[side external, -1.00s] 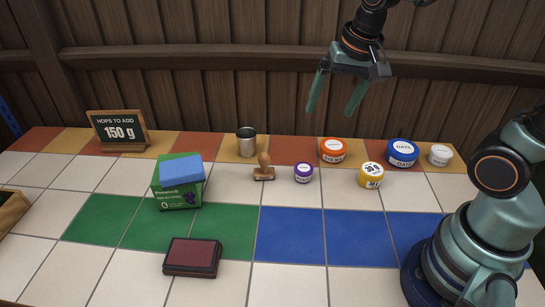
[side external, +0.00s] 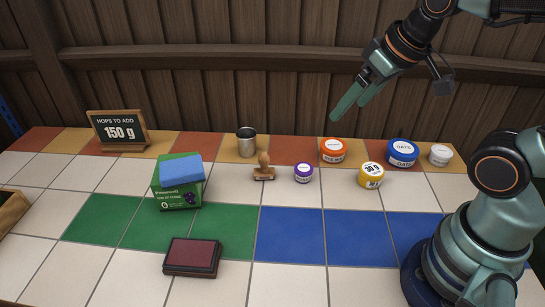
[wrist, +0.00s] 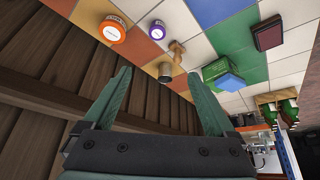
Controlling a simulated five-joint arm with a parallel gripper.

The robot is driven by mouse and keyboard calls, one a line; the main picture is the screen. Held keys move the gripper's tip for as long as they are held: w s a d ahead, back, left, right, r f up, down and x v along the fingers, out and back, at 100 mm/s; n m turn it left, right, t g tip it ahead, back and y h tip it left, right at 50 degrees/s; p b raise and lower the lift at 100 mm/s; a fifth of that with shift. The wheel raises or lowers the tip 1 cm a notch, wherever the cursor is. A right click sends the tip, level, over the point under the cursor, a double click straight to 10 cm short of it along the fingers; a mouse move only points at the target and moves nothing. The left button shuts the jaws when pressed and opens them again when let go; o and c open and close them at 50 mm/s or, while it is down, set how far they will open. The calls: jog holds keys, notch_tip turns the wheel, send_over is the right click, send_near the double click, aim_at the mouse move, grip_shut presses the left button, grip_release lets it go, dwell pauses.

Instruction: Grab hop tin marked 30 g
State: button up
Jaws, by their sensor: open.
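The hop tin marked 30 g (side external: 371,175) is a small yellow tin with a white label, standing on the pale tiles right of centre in the side view. I cannot make it out in the wrist view. My gripper (side external: 345,108) is in the air above and to the left of the tin, near the wooden wall. Its green fingers overlap in the side view, but in the wrist view (wrist: 160,100) they stand apart with nothing between them.
An orange tin (side external: 333,150), a purple tin (side external: 303,172), a blue oats tin (side external: 402,152) and a white tin (side external: 440,154) stand around it. A stamp (side external: 264,168), metal cup (side external: 246,142), green box (side external: 178,190) with blue top, ink pad (side external: 192,257) and 150 g sign (side external: 119,130) stand left.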

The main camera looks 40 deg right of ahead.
dwell(0.3)
jog(key=shift+o, duration=0.7)
jog(key=n+g, duration=0.6)
jog(key=n, duration=1.6)
send_near(373, 168)
jog(key=shift+s+a+f, duration=0.1)
jog(key=shift+f, duration=2.5)
jog(key=shift+s+f, duration=0.1)
jog(key=shift+f, duration=2.5)
